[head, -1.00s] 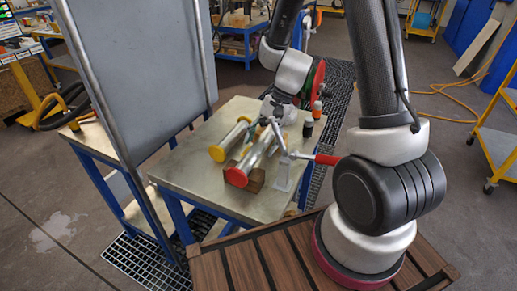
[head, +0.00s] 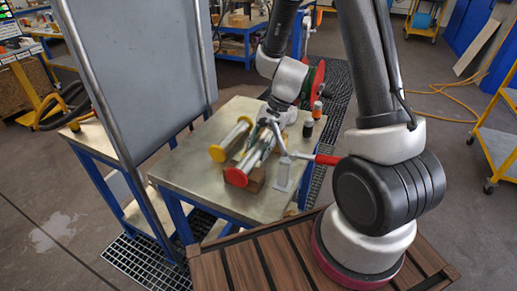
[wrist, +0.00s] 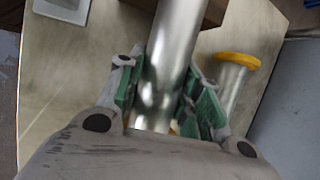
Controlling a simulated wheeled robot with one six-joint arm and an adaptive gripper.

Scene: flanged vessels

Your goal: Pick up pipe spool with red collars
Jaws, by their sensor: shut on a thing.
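The pipe spool with red collars (head: 250,162) lies on wooden blocks on the table. Its near red collar (head: 238,178) faces the front; its far end is hidden behind my gripper in the head view. My gripper (head: 268,146) is shut on the silver pipe. In the wrist view the pipe (wrist: 173,55) runs between the green-padded fingers (wrist: 158,100), which sit on either side of it. I cannot tell whether the spool is clear of the blocks.
A spool with yellow collars (head: 230,139) lies close on the left; its yellow collar also shows in the wrist view (wrist: 238,61). A grey panel (head: 155,70) rises left of the table (head: 185,168).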

